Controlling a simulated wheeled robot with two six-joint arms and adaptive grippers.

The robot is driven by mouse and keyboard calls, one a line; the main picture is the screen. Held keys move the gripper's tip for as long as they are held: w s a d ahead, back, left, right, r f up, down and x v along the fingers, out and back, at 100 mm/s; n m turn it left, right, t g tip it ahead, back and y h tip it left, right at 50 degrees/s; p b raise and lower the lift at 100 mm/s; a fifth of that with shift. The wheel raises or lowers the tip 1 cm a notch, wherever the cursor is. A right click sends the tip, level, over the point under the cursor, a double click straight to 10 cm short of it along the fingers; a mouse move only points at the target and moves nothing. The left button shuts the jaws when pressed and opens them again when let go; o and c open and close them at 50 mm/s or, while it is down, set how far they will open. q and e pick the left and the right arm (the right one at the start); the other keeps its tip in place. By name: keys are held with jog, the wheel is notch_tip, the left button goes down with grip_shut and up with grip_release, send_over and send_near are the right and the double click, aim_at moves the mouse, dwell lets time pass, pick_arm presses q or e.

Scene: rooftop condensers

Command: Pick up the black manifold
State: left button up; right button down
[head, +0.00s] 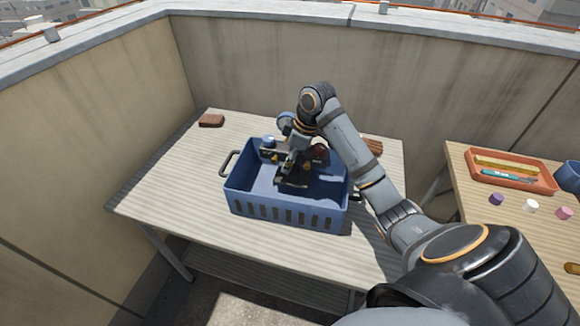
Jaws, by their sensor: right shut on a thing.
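The blue crate (240,207) stands on the slatted table. My right gripper (287,166) reaches down into it from above and is shut on the black manifold (268,154). The manifold is a dark body near the crate's back wall, with a blue round part at its left and a dark red one at its right. My gripper and wrist hide its middle. A dark piece shows below the fingers; I cannot tell whether it is part of the manifold. I cannot tell whether the manifold is clear of the crate floor. My left gripper is not in view.
A brown block (211,121) lies at the table's back left, and another brown item (373,146) is partly behind my arm. A second table at right holds an orange tray (512,182) and several small caps. The left of the slatted table (165,185) is clear. Parapet walls enclose the back and left.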

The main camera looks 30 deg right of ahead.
aim_at(289, 148)
notch_tip(289, 148, up, 4)
jog(key=shift+w+r, duration=0.1)
jog(key=shift+r, duration=0.05)
notch_tip(289, 148, up, 10)
jog(key=p, duration=0.9)
jog(key=shift+p, duration=0.3)
